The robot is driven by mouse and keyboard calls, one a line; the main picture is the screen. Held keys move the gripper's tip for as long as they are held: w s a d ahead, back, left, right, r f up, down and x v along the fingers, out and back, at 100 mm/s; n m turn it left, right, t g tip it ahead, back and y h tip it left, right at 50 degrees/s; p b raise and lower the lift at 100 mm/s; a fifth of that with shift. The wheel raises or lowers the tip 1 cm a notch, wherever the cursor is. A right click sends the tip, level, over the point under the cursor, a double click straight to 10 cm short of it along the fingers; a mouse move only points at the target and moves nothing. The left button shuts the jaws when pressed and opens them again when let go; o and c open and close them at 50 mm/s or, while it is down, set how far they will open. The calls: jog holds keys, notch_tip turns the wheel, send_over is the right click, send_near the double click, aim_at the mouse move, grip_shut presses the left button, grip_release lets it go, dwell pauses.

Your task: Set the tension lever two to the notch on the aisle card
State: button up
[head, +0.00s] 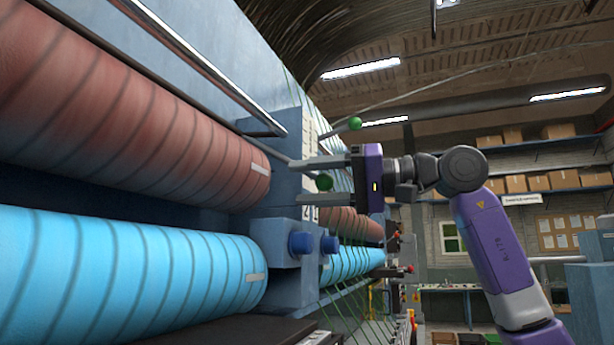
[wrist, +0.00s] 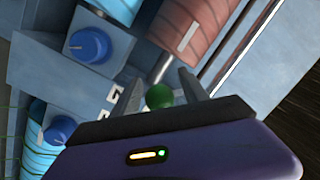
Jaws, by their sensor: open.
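A lever with a green ball knob (head: 324,182) is at the blue machine post (head: 285,225). The knob also shows in the wrist view (wrist: 159,95), between the fingers with gaps at its sides. My gripper (head: 300,181) is open, its fingers pointing at the post above and below the knob. A second green ball knob (head: 355,124) stands on a rod above my gripper. White marks show on the post in the wrist view, too small to read surely. I cannot tell which lever is number two. I cannot make out the aisle card or its notch.
A red roller (head: 130,110) and a blue roller (head: 120,265) fill the left, close to the post. Two blue round knobs (head: 301,243) stick out below my gripper. Metal rails run above the rollers. A notice board (head: 572,232) and boxed shelves are far right.

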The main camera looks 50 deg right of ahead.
jog(key=shift+w, duration=0.15)
grip_shut()
dwell(1.4)
